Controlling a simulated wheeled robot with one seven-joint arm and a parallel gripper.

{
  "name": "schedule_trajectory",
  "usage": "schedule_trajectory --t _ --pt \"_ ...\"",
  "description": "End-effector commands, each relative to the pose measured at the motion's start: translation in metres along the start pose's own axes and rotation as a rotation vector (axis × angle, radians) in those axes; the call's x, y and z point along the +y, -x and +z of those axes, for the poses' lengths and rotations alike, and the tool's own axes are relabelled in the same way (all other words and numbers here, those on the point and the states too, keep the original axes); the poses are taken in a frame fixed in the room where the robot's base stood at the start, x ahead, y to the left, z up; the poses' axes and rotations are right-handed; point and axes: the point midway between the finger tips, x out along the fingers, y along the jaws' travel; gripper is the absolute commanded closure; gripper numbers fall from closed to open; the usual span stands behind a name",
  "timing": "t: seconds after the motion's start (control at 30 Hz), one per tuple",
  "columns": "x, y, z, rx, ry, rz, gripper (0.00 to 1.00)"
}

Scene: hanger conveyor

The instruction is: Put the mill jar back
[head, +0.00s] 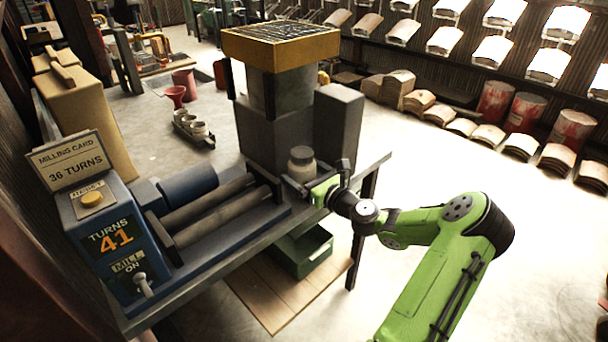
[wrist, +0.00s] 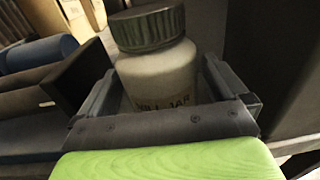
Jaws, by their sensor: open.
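The mill jar (wrist: 158,75) is pale with a dark ribbed lid and a label partly reading "ILL JAR". It stands upright on the bench by the foot of the grey tower, and the head view also shows it (head: 301,164). My gripper (wrist: 165,100) is open, with one finger on each side of the jar. A small gap seems to show beside the jar at the fingers; contact cannot be told. The jar's base is hidden behind the gripper's palm. The mill rollers (head: 205,215) are empty. The mill's panel (head: 112,240) reads "TURNS 41" and "MILL ON".
A milling card (head: 68,163) reads "36 TURNS" above a yellow reset button (head: 92,199). The grey tower (head: 275,130) with a grated yellow top stands close behind the jar. A green bin (head: 302,250) sits below the bench (head: 376,160). Open floor lies to the right.

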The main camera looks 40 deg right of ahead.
Motion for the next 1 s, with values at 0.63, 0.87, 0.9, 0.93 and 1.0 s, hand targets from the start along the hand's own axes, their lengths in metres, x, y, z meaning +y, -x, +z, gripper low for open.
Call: schedule_trajectory --t 0.63,0.87,0.9,0.93,1.0 --pt "0.0 0.118 0.001 -0.001 -0.001 -0.002 0.0" --pt "0.0 0.12 0.0 -0.001 0.0 0.0 0.0" --pt "0.0 0.12 0.0 -0.001 0.0 0.0 0.0" --pt "0.0 0.12 0.0 -0.001 0.0 0.0 0.0" --pt "0.0 0.12 0.0 -0.001 0.0 0.0 0.0"
